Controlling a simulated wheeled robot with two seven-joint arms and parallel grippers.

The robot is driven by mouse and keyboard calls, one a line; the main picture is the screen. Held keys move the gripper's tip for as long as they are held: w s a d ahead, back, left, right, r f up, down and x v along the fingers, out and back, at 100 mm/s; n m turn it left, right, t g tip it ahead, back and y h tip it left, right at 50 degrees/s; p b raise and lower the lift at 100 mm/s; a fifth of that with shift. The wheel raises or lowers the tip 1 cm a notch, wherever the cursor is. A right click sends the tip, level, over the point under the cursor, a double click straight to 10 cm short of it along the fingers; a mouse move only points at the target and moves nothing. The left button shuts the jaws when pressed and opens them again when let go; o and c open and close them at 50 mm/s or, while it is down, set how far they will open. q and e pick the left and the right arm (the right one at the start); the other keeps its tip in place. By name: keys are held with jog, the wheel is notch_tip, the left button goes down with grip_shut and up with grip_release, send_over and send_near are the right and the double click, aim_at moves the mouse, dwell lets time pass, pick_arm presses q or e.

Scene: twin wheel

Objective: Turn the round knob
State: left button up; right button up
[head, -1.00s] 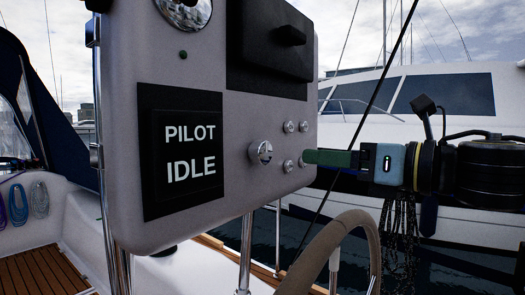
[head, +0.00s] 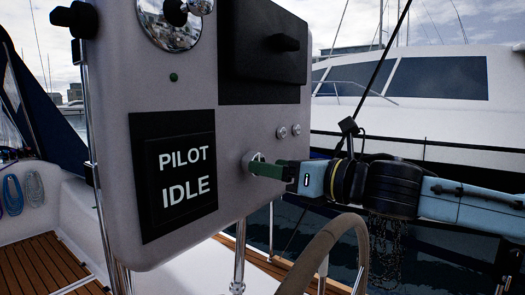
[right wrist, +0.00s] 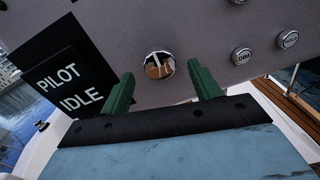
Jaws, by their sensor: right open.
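The round chrome knob (right wrist: 159,65) is on the grey instrument panel (head: 240,125), to the right of the display reading PILOT IDLE (head: 186,177). In the head view the knob (head: 249,160) is partly hidden by my right gripper (head: 262,169). My right gripper has green fingers and reaches in from the right. In the right wrist view its two fingers (right wrist: 162,88) are spread apart, with the knob between and just beyond their tips. I cannot tell whether they touch it. My left gripper is out of view.
Small chrome buttons (head: 288,131) sit to the right of the knob; one reads DIM (right wrist: 242,56) in the right wrist view. A black lever housing (head: 262,60) is above. A steering wheel rim (head: 325,250) stands below my right arm. A white boat (head: 420,100) lies behind.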

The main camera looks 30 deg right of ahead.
aim_at(250, 156)
jog(key=shift+p+x, duration=1.2)
jog(key=shift+x, duration=0.4)
jog(key=shift+a, duration=0.1)
jog(key=c, duration=1)
